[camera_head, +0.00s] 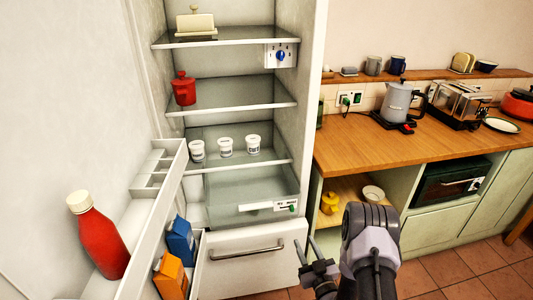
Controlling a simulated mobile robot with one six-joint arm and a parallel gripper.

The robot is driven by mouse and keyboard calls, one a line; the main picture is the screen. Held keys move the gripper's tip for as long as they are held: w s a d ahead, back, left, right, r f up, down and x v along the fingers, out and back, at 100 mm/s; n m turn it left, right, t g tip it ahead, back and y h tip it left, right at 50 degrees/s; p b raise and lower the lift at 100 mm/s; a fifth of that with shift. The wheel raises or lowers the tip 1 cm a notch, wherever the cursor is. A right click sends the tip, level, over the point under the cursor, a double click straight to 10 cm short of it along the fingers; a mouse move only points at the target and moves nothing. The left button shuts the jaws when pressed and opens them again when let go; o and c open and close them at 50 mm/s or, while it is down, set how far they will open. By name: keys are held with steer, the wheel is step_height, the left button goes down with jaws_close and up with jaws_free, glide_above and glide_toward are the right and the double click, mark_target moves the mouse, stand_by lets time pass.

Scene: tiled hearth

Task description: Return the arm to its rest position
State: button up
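My arm (370,245) rises from the bottom edge, right of the open fridge. My gripper (304,243) is at the arm's left, in front of the fridge's lower right corner. Its two thin fingers point up and stand apart, with nothing seen between them. The lower part of the arm is cut off by the frame.
The open fridge (228,105) holds a red pot, white tubs and a butter dish. Its door shelf (150,215) with a red bottle and two cartons juts out at left. A wooden counter (350,150) with kettle and toaster stands right. Tiled floor (440,275) shows lower right.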

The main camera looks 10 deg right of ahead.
steer(key=w+a+r+n+g+y, duration=0.2)
steer(key=a+r+n+y, duration=0.6)
steer(key=a+r+n, duration=0.4)
steer(key=s+a+r+n+g+y, duration=0.6)
steer(key=s+a+r+n+g, duration=0.3)
steer(key=r+n, duration=0.5)
steer(key=s+a+r+n+g+h, duration=0.1)
steer(key=s+a+n+g+h, duration=0.15)
steer(key=s+n, duration=0.55)
steer(key=s+a+r+n+g+h, duration=0.15)
steer(key=s+n+g, duration=0.35)
steer(key=n, duration=0.5)
steer(key=s+d+r+n+t+h, duration=0.1)
steer(key=s+d+n+t+h, duration=0.2)
steer(key=d+n, duration=0.4)
steer(key=s+d+r+n+t+h, duration=0.1)
steer(key=s+d+n+t+h, duration=0.2)
steer(key=n, duration=1.1)
steer(key=s+d+h, duration=0.3)
steer(key=h, duration=0.1)
steer(key=shift+d+n, duration=0.4)
